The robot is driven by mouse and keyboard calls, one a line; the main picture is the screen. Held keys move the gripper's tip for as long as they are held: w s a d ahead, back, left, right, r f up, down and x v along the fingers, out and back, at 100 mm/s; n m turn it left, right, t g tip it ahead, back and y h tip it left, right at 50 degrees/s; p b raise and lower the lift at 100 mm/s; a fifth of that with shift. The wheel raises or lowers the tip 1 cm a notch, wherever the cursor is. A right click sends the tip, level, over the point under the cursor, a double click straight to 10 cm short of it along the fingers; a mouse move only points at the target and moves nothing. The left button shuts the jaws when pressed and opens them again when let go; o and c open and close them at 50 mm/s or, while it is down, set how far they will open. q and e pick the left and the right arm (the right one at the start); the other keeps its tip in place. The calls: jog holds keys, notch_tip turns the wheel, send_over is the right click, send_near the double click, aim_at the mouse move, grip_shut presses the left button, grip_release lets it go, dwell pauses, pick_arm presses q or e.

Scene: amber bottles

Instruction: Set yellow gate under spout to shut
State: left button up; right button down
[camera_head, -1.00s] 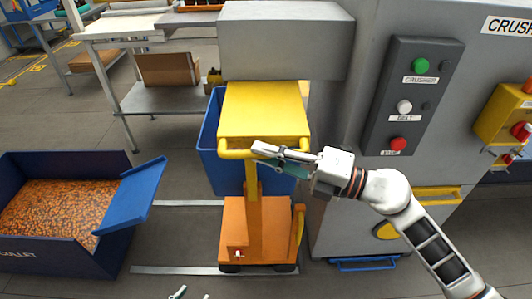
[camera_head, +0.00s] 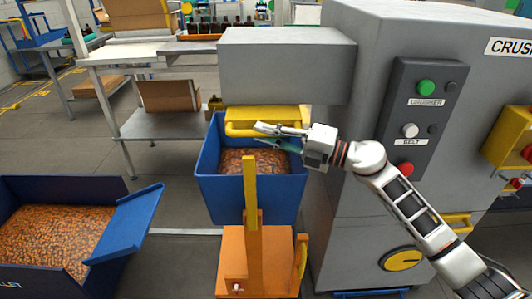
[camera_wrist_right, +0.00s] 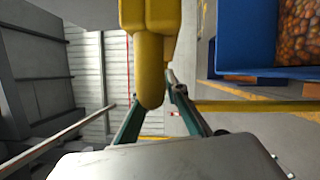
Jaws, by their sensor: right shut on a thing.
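The yellow gate (camera_head: 262,113) lies under the grey spout (camera_head: 287,52), mostly tucked in beneath it. Only a short front part and its bar handle (camera_head: 240,130) stick out. My right gripper (camera_head: 272,134) is at the right part of the handle, reaching in from the right. In the right wrist view the yellow handle (camera_wrist_right: 150,65) runs between the fingers of my right gripper (camera_wrist_right: 155,112), which is shut on it. My left gripper is not in view.
A blue bin (camera_head: 250,191) with orange-brown pieces stands below the gate, behind an orange lift (camera_head: 246,266). Another filled blue container (camera_head: 130,234) is at left. The grey crusher (camera_head: 352,215) with its button panel (camera_head: 399,135) stands at right.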

jog(key=shift+w+f+b, duration=0.15)
jog(key=shift+w+b, duration=0.2)
jog(key=shift+w, duration=0.85)
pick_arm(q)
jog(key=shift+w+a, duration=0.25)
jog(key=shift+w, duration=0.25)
pick_arm(e)
jog(key=shift+w+d+r, duration=0.1)
jog(key=shift+w+r, duration=0.15)
jog(key=shift+w, duration=0.2)
jog(key=c, duration=2.1)
grip_release()
jog(key=shift+c, duration=0.2)
jog(key=shift+o, duration=0.6)
jog(key=shift+w+f, duration=0.1)
jog(key=shift+w, duration=0.05)
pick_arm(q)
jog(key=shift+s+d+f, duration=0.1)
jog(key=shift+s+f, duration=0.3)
